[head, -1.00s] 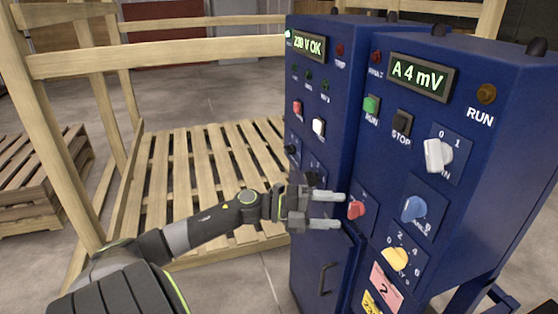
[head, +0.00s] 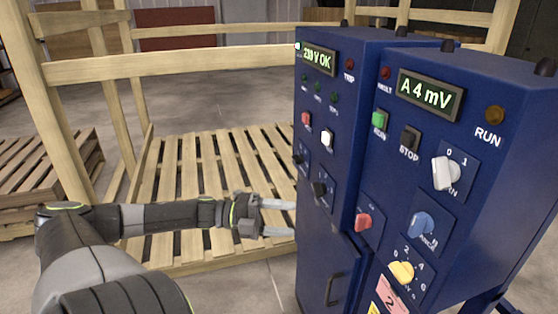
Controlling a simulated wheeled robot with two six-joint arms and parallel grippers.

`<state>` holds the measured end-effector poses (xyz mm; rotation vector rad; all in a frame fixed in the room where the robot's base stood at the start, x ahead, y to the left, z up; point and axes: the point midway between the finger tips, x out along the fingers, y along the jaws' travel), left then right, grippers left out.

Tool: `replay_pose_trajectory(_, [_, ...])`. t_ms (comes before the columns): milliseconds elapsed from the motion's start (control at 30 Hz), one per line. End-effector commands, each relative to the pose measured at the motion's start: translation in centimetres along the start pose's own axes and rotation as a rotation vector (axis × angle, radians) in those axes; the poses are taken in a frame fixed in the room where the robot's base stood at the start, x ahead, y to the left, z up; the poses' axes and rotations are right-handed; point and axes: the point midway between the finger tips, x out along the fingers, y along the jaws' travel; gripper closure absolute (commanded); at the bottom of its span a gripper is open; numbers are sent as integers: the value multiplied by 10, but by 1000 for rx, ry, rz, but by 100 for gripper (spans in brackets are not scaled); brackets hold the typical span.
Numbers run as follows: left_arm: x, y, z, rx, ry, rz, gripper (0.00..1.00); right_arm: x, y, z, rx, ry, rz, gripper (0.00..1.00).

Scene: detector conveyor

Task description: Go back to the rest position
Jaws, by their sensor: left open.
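My left gripper (head: 280,218) is open and empty. It is in front of the wooden pallet, just left of the blue control cabinet (head: 325,235), with its fingertips pointing right towards the cabinet's left edge. I cannot tell whether they touch the cabinet. The red knob (head: 363,222) on the cabinet is to the right of the gripper and apart from it. My right gripper is not in view.
The cabinet carries a "230 V OK" display (head: 318,57), an "A 4 mV" display (head: 430,94), a white switch (head: 444,174), a blue knob (head: 421,224) and a yellow knob (head: 402,271). A wooden rail frame (head: 200,59) and pallet (head: 170,185) stand behind my left arm.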

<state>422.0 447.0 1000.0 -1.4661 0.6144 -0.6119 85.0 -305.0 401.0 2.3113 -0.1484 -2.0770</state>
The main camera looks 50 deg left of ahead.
Motion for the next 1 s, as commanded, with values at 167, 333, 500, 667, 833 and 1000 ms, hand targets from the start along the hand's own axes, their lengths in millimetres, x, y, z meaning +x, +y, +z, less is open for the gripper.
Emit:
replay_pose_trajectory(167, [-8,0,0,0,-2,0,35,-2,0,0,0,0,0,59])
replay_pose_trajectory(333, [-8,0,0,1,-1,-1,35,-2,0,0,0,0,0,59])
replay_pose_trajectory(500, [-8,0,0,1,-1,-1,35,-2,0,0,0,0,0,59])
replay_pose_trajectory(667, [-8,0,0,1,-1,-1,35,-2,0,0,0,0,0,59])
replay_pose_trajectory(833, [-13,11,9,-25,-54,0,35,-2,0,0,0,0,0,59])
replay_pose_trajectory(1000, [-46,75,50,-181,-328,12,35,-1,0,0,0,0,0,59])
